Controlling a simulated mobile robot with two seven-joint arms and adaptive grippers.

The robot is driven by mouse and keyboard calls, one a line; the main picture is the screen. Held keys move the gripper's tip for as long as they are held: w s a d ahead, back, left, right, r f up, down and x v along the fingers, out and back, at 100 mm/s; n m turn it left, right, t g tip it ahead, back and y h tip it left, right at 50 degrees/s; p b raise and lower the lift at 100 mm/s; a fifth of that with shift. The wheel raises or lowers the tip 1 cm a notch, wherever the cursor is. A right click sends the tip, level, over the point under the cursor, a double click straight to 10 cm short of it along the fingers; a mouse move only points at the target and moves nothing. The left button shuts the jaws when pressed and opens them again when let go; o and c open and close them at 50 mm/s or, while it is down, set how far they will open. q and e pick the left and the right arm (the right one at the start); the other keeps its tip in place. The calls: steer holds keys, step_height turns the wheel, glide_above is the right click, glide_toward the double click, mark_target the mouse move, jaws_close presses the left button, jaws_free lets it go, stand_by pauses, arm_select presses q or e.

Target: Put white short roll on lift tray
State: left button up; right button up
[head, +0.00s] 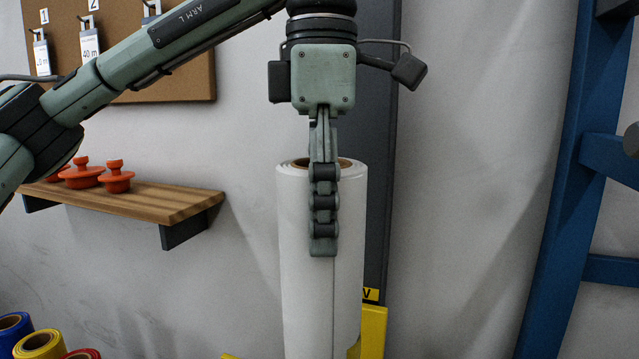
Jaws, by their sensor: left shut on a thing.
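A white roll (303,270) stands upright in the middle of the head view, with a brown core opening at its top. Its lower end is cut off by the frame, so its full length cannot be told. My left gripper (323,245) points straight down from above and is shut on the roll near its top. One finger shows in front of the roll's wall; the other is mostly hidden. Yellow parts (374,332) show beside and behind the roll at the bottom; I cannot tell whether they belong to the lift tray. My right gripper is out of view.
A dark upright column (378,150) stands behind the roll. A wooden shelf (165,199) with orange knobbed pieces (116,177) is at left. Coloured rolls (40,342) are at lower left. A blue frame (562,190) stands at right, with bare wall before it.

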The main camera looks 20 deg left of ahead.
arm_select(q)
steer(key=shift+r, duration=0.1)
stand_by(0.3)
steer(key=o, duration=1.9)
steer(key=shift+f, duration=0.2)
step_height(320, 180, up, 12)
steer(key=shift+r, duration=0.1)
